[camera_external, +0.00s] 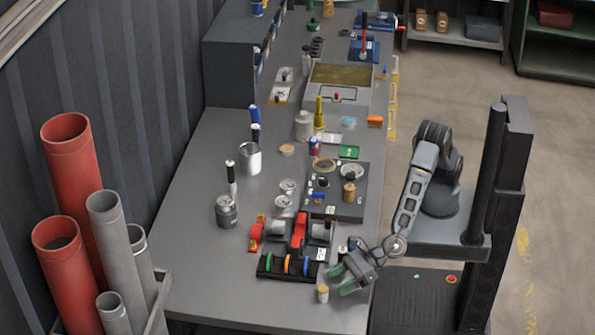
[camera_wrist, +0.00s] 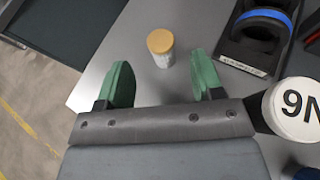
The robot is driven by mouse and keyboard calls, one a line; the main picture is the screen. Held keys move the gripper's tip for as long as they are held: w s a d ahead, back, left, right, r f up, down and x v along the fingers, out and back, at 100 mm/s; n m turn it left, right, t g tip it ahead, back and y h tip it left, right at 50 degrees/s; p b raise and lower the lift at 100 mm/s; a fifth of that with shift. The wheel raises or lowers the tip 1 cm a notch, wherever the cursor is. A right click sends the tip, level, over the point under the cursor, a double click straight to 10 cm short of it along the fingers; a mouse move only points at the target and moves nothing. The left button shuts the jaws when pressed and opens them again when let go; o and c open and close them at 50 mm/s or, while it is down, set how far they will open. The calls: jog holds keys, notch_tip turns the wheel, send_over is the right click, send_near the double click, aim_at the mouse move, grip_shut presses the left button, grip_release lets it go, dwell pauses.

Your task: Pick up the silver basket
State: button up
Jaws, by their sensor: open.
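My gripper (camera_external: 341,280) is open and empty over the near right part of the grey table. In the wrist view its green fingers (camera_wrist: 161,72) are spread apart. A small cylinder with a tan top (camera_external: 322,293) stands just beyond the fingertips, near the table's front edge. In the wrist view this cylinder (camera_wrist: 162,52) is upright, pale-sided, and ahead of the gap between the fingers. A silver open-topped container (camera_external: 250,159), basket-like in shape, stands farther back on the left, well away from my gripper. I cannot tell for sure which item is the silver basket.
A black rack with coloured rings (camera_external: 287,267) stands left of my gripper. A round white-topped piece (camera_wrist: 298,108) is close to the right finger. A grey jar (camera_external: 226,210) stands at left. Red pipes (camera_external: 70,150) rise beside the table. The front left tabletop is clear.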

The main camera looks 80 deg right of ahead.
aim_at(324, 288)
jog(key=shift+p+x, duration=0.6)
jog(key=shift+x, duration=2.1)
jog(key=shift+c, duration=0.2)
jog(key=c, duration=0.9)
jog(key=shift+r, duration=0.1)
jog(key=shift+c, duration=0.2)
